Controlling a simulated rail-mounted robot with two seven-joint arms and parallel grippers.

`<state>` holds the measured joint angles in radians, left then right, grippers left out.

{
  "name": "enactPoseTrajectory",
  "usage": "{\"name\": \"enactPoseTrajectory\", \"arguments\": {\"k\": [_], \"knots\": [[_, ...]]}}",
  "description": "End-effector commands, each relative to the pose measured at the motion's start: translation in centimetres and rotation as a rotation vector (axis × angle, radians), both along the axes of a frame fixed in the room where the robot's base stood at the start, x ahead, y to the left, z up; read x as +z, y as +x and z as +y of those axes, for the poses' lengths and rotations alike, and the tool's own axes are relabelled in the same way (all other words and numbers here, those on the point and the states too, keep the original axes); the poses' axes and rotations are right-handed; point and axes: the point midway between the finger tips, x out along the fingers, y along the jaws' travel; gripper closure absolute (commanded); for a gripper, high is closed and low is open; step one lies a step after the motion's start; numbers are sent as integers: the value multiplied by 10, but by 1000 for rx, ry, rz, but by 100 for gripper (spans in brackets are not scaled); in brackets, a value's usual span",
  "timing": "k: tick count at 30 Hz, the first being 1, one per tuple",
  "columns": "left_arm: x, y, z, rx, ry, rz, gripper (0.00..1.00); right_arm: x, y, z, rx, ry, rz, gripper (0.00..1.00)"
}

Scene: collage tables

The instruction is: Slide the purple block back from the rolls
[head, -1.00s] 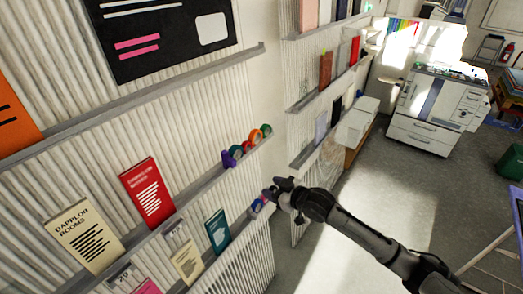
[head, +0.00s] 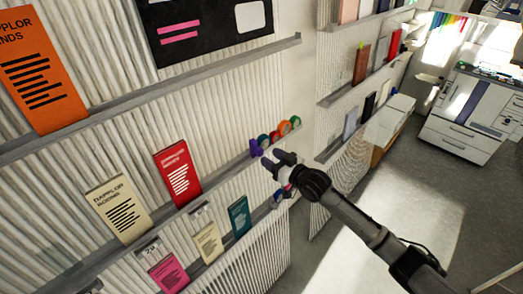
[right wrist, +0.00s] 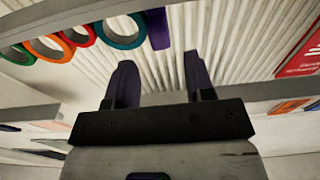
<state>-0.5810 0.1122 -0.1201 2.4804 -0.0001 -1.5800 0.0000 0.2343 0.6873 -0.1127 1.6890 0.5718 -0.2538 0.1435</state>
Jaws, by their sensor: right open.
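The purple block (head: 256,147) stands on a narrow wall shelf, at the left end of a row of coloured rolls (head: 284,128). My right gripper (head: 275,159) is open and empty, just below and in front of the block in the head view. In the right wrist view its two dark fingers (right wrist: 160,78) point toward the block, apart from it. My left gripper is not in view.
The shelf ledge (head: 225,171) also bears a red booklet (head: 177,172) and a cream booklet (head: 118,208), well left of the block. A lower shelf holds a teal booklet (head: 239,216). The ledge between the red booklet and the block is clear.

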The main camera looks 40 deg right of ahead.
Motion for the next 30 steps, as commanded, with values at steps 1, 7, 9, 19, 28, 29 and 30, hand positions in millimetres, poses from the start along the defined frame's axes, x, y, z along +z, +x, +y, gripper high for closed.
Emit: {"name": "enactPoseTrajectory", "arguments": {"k": [1, 7, 9, 19, 28, 29, 30], "knots": [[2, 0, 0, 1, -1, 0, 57, 2, 9, 1, -1, 3, -1, 51], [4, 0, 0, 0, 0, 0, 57, 0, 33, 4, 0, 1, 0, 51], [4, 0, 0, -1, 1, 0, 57, 1, 39, 5, 0, 1, -1, 51], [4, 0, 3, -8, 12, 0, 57, -1, 50, 7, 0, 1, 1, 51], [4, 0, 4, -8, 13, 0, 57, -1, 50, 7, 0, 1, 1, 58], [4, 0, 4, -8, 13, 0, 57, 0, 50, 7, 0, 1, 1, 61], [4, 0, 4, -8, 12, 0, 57, 0, 50, 7, 0, 1, 1, 64]]}}
